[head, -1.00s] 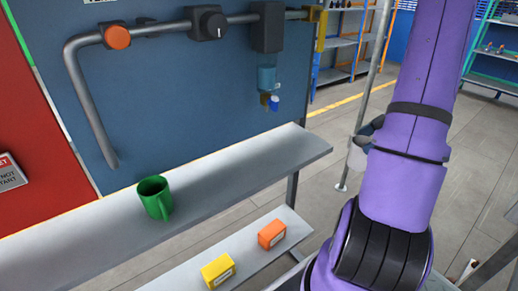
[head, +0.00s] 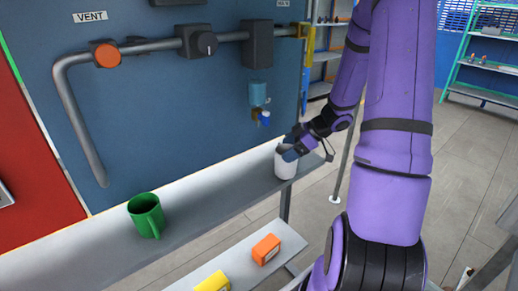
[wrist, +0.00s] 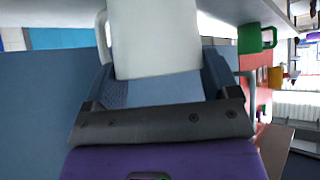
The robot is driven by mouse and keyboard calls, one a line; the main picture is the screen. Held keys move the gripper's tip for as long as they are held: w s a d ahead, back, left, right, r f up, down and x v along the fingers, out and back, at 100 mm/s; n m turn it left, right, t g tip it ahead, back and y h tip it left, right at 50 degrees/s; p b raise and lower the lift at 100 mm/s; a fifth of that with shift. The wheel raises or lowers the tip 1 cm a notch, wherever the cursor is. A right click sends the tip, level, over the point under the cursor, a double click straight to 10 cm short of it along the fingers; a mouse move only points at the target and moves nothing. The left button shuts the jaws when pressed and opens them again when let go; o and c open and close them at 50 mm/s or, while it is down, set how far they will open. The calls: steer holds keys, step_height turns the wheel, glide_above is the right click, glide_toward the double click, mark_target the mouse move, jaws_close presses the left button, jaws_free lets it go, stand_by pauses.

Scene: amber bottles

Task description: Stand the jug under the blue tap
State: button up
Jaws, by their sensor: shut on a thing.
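The white jug (head: 286,164) is upright at the right end of the grey shelf, close to its front edge. I cannot tell if its base touches the shelf. My gripper (head: 291,150) is shut on it from the right. In the wrist view the jug (wrist: 155,38) sits between the two fingers, its handle at the left. The blue tap (head: 264,118) is on the blue wall panel, under a blue bottle-like part. In the head view the jug is below the tap and a little to its right.
The long shelf (head: 205,205) is bare between the jug and a green mug (head: 146,215) at the left. A lower shelf in front carries an orange box (head: 266,249) and a yellow box (head: 212,283). Pipes with an orange knob (head: 105,54) run above.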

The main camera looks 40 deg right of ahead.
steer(key=w+a, duration=0.6)
steer(key=a, duration=0.1)
steer(key=shift+w+a, duration=0.2)
steer(key=shift+w, duration=0.2)
steer(key=shift+d+f, duration=0.1)
steer(key=shift+f, duration=0.15)
steer(key=shift+c, duration=0.7)
steer(key=shift+f, duration=0.1)
steer(key=o, duration=1.3)
steer(key=shift+f, duration=0.1)
steer(key=v, duration=1.2)
